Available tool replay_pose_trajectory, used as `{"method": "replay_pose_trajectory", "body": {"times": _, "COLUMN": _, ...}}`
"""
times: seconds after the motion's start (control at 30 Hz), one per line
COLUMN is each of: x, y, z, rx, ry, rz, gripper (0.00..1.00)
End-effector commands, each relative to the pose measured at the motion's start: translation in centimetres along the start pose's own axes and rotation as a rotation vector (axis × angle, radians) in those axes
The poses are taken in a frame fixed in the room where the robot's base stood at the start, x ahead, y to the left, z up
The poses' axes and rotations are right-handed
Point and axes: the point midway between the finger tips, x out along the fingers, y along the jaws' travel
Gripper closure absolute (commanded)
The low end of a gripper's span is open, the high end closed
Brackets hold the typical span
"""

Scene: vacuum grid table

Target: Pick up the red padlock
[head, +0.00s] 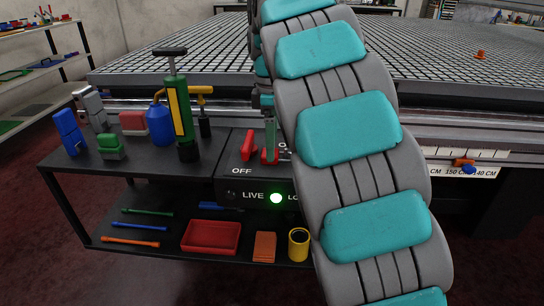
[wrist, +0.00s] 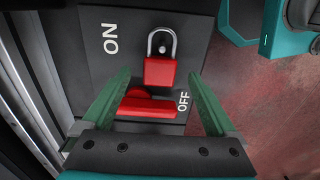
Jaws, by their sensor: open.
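The red padlock (wrist: 159,71) with a silver shackle lies against a dark panel in the wrist view, its shackle toward the top of the picture. A red switch lever (wrist: 148,105) is just below it, between the "ON" and "OFF" labels and nearer "OFF". My gripper (wrist: 160,76) is open, with one green finger on each side of the padlock and lever in the picture. I see no contact, and the depth gap is hard to judge. In the head view a green finger shows above the switch box (head: 228,185), and my arm hides part of this area.
A dark shelf unit (head: 65,163) left of the switch box holds a green pump (head: 179,115), a blue bottle (head: 160,125) and other items. A lower shelf carries a red tray (head: 211,237) and a yellow cup (head: 299,244). The grid table (head: 180,62) stands behind.

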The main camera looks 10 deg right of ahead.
Motion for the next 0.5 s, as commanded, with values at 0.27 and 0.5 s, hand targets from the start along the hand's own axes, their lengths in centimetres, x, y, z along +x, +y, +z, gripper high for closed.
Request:
{"method": "replay_pose_trajectory", "body": {"times": 0.27, "x": 2.2, "y": 0.0, "z": 0.1, "rx": 0.002, "ry": 0.000, "rz": 0.000, "gripper": 0.07}}
{"method": "replay_pose_trajectory", "body": {"times": 0.5, "x": 2.2, "y": 0.0, "z": 0.1, "rx": 0.001, "ry": 0.001, "rz": 0.002, "gripper": 0.13}}
